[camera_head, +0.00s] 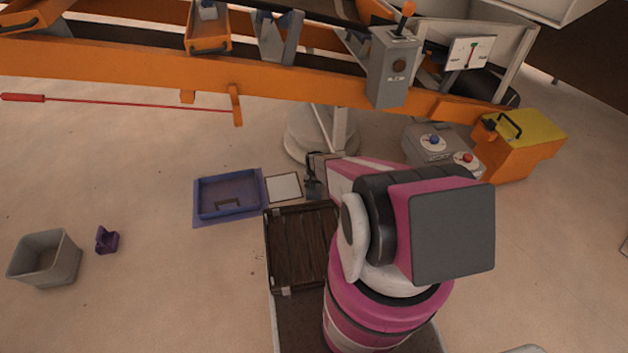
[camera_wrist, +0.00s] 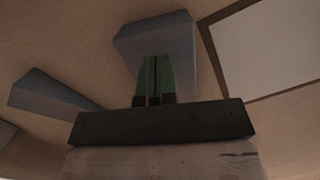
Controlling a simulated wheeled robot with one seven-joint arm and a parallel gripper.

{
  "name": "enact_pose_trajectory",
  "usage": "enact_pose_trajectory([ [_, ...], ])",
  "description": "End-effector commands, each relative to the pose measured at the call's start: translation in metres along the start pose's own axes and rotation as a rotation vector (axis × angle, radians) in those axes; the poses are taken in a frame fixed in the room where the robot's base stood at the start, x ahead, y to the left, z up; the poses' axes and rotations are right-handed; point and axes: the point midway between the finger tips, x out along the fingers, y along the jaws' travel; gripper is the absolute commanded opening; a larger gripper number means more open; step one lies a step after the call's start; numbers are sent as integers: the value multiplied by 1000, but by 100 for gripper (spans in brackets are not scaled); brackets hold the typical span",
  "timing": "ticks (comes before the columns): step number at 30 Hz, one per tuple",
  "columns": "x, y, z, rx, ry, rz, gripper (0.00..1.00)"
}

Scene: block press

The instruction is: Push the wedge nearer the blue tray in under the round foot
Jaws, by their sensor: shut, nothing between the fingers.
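My gripper (camera_wrist: 154,80) is shut and empty, its green fingers side by side. In the wrist view a blue-grey wedge (camera_wrist: 158,34) lies right beyond the fingertips, which overlap its lower part; I cannot tell whether they touch. A second grey wedge (camera_wrist: 48,93) lies apart to the left. In the head view my gripper (camera_head: 314,185) is low, just in front of the round foot (camera_head: 300,146). The blue tray (camera_head: 200,208) is to its left.
A framed white panel (camera_head: 284,188) lies between the blue tray and my gripper. A dark slatted crate (camera_head: 268,250) stands nearer me. An orange conveyor beam (camera_head: 150,72) runs above the foot. A grey control box (camera_head: 428,145) stands to the right. The floor at left is mostly clear.

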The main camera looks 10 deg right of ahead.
Motion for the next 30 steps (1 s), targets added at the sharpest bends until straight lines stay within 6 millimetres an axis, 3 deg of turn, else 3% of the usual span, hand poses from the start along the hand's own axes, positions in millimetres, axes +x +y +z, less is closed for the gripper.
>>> enact_pose_trajectory([
  [2,0,0,14,0,0,0,0],
  [6,15,0,6,0,0,0,0],
  [19,21,-1,1,0,2,0,0],
  [23,20,-1,-18,0,5,0,0],
  [30,11,-2,-82,0,7,0,0],
])
